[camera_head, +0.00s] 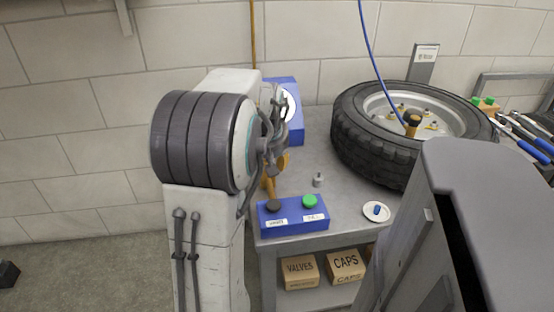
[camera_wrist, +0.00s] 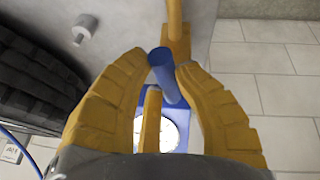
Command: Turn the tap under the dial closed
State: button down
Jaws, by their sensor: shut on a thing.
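The tap's blue handle (camera_wrist: 161,68) stands between the fingertips of my gripper (camera_wrist: 166,62) in the wrist view. The yellow fingers are shut on it from both sides. A yellow pipe with a block (camera_wrist: 177,40) lies just beyond the handle. The white round dial (camera_wrist: 174,136) on the blue box (camera_wrist: 205,118) is partly hidden behind a finger. In the head view the dial (camera_head: 288,103) and blue box (camera_head: 296,127) stand at the back of the bench, partly covered by my arm. My arm hides the tap there, so its angle is hard to tell.
A tyre (camera_head: 365,140) lies on the grey bench (camera_head: 335,190) to the right. A blue block (camera_head: 293,222) with a black and a green cap sits in front, beside a small grey valve piece (camera_head: 318,180) and a white dish (camera_head: 376,212). Boxes (camera_head: 300,270) stand on the lower shelf.

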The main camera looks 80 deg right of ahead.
jog(key=c, duration=0.9)
grip_release()
jog(key=shift+s, duration=0.1)
jog(key=v, duration=1.2)
